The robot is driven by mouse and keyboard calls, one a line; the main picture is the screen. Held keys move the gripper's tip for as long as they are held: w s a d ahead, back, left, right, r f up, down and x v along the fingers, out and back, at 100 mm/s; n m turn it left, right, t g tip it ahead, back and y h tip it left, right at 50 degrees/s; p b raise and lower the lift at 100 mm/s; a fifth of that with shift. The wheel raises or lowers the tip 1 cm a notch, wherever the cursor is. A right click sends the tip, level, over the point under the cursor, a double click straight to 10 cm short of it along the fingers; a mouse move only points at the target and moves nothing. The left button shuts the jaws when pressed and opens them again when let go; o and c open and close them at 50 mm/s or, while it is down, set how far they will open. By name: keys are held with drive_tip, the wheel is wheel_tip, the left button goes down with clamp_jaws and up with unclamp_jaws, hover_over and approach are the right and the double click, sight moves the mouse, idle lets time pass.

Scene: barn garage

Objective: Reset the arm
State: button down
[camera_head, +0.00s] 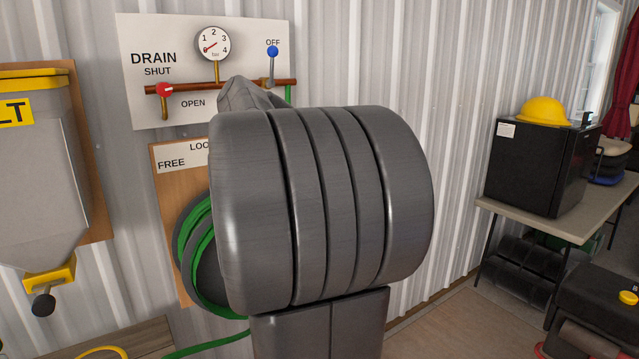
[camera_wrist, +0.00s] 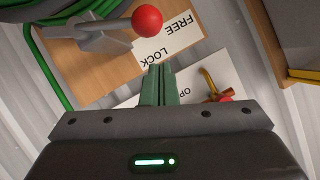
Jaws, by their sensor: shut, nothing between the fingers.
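My arm's thick grey link fills the middle of the head view and hides my gripper there. In the wrist view my gripper (camera_wrist: 157,86) shows its two green-grey fingers together, shut and empty. The fingertips show in front of the FREE/LOCK label (camera_wrist: 172,40), apart from a lever with a red ball knob (camera_wrist: 147,20). I cannot tell how far the fingertips are from the board. The same wooden board (camera_head: 168,240) shows in the head view, partly behind my arm, with a green hose (camera_head: 190,245) coiled on it.
A white DRAIN panel (camera_head: 150,95) carries a gauge (camera_head: 213,44), a red valve knob (camera_head: 164,90) and a blue OFF lever (camera_head: 272,51). A grey hopper (camera_head: 40,170) hangs at left. At right, a table (camera_head: 560,220) holds a black fridge (camera_head: 540,165) and yellow hard hat (camera_head: 544,111).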

drive_tip(key=w+r+b+v, duration=0.1)
drive_tip(key=b+v, duration=0.1)
drive_tip(key=v, duration=0.8)
drive_tip(key=w+a+f+b, duration=0.1)
drive_tip(key=w+a+f, duration=0.4)
drive_tip(key=a+f, duration=0.25)
drive_tip(key=w+d+r+m+y+p, duration=0.1)
drive_tip(key=w+d+m+y+p, duration=0.4)
drive_tip(key=d+m+p, duration=0.2)
drive_tip(key=shift+w+d+r+m+p, duration=0.35)
drive_tip(key=shift+d+p, duration=0.75)
drive_tip(key=shift+p, duration=0.75)
